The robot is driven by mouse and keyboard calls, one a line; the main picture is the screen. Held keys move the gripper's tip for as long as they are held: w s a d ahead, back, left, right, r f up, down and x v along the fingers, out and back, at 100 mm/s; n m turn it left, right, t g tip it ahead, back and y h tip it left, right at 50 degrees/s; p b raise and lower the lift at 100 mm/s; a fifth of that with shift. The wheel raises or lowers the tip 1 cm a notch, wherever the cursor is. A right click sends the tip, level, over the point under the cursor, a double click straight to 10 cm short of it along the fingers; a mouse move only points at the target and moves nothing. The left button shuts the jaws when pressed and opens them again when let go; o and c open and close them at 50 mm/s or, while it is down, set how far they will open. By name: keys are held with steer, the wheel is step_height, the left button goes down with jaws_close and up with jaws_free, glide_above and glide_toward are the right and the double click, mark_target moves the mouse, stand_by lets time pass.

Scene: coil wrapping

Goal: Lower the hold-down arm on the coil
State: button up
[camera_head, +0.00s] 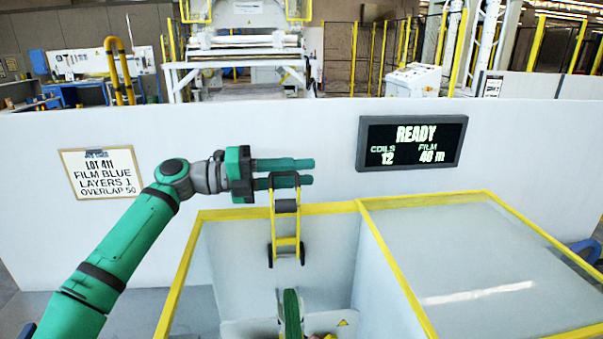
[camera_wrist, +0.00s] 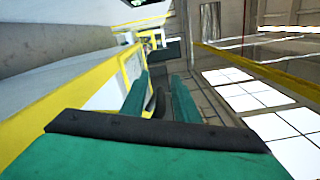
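The yellow hold-down arm (camera_head: 275,228) stands up in the head view, with a black crossbar and two black wheel-like ends low down. Its dark top overlaps the lower finger of my gripper (camera_head: 287,172); I cannot tell whether they touch. The fingers are level, point right and have a gap between them. In the wrist view the fingers of my gripper (camera_wrist: 160,98) are also apart, with a dark shape between them that I cannot name surely. The green coil (camera_head: 291,314) is below the arm, cut off by the bottom edge.
A yellow-edged enclosure (camera_head: 395,262) surrounds the coil, with a clear-topped section on the right. Behind it is a white wall (camera_head: 330,125) with a READY display (camera_head: 412,144) and a lot sign (camera_head: 102,173). Open space lies between the hold-down arm and the enclosure's sides.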

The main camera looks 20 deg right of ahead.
steer(key=shift+s+d, duration=0.1)
steer(key=shift+d, duration=0.3)
